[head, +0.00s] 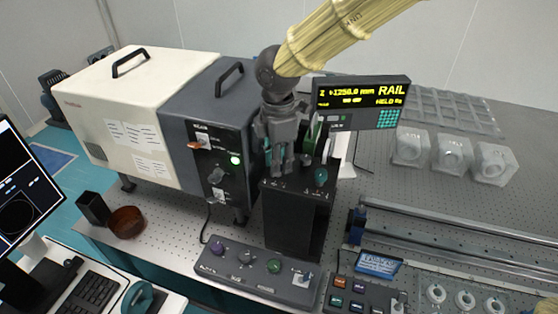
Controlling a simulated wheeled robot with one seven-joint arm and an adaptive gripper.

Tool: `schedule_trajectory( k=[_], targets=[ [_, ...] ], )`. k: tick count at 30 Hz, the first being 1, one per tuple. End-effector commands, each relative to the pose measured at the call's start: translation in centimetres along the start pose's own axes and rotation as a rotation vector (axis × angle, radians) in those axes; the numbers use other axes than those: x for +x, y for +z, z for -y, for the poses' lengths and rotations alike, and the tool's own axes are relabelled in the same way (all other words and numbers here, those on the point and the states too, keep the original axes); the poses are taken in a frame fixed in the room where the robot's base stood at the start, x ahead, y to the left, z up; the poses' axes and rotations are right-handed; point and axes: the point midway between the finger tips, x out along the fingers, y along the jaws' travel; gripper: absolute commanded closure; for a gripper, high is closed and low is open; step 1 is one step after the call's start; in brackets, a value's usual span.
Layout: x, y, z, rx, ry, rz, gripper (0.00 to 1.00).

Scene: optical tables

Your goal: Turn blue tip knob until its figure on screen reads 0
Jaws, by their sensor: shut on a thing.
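My gripper (279,170) points down at the left part of the top of a tall black box (297,222). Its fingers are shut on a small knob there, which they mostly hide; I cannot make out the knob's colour. A teal knob (320,177) stands free on the right part of the same top. A monitor (15,185) at the left edge shows a dark round figure, partly cut off; its readings are too small to read. The rail display (361,103) behind the box shows yellow text, about "Z +1250.0 mm".
A cream and dark grey housing (125,110) stands close left of my gripper. A knob panel (258,272) lies in front, with a button box (362,297) to its right. A brown bowl (127,222) is at left. Rails (460,235) and clear blocks (451,153) are at right.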

Motion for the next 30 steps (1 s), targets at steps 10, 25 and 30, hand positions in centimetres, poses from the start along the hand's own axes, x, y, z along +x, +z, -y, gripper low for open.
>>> schedule_trajectory(
  k=[10, 25, 30],
  targets=[
    [-0.29, 0.18, -0.20, 0.060, 0.005, 0.002, 0.99],
    [-0.21, 0.11, -0.13, 0.059, 0.003, 0.002, 0.52],
    [-0.10, 0.00, -0.08, 0.057, 0.001, 0.001, 0.52]
  ],
)
